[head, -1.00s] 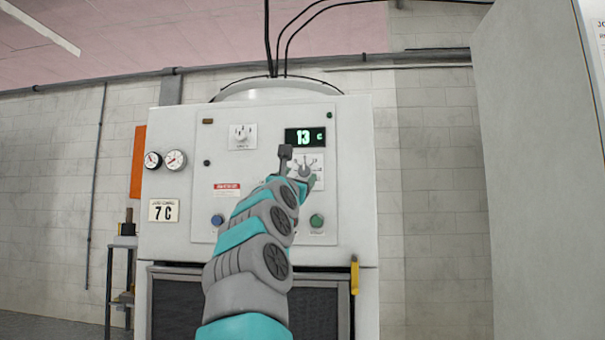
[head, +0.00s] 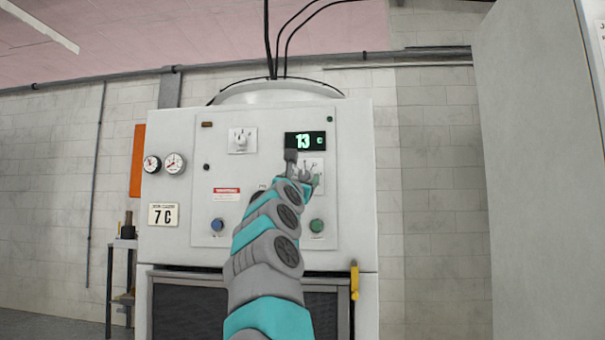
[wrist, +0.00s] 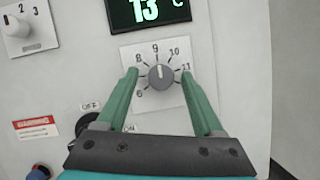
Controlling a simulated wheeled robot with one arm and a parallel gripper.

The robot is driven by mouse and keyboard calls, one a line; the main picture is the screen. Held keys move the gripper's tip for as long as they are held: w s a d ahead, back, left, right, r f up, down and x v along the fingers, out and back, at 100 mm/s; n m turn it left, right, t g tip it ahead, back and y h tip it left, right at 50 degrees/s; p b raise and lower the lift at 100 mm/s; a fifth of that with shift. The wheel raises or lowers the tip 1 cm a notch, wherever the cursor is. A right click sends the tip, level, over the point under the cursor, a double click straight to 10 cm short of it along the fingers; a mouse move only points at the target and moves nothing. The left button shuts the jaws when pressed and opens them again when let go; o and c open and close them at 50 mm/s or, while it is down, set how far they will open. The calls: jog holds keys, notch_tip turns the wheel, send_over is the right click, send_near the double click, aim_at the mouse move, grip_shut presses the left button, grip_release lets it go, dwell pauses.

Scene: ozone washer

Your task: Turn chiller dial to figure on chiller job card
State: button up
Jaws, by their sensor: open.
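The chiller dial (wrist: 161,77) is a round grey knob on a white plate with figures from 6 to 11 visible. The display (head: 305,141) above reads 13 C. The job card (head: 163,214) on the panel's left reads 7 C.
A second dial (head: 241,137) sits at the panel's upper left. A blue button (head: 217,225) and a green button (head: 317,225) are lower down. Two gauges (head: 174,163) are at the left. A pale cabinet wall (head: 535,170) stands close on the right.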

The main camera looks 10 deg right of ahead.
jog(key=shift+d, duration=0.1)
jog(key=shift+c, duration=0.3)
grip_shut()
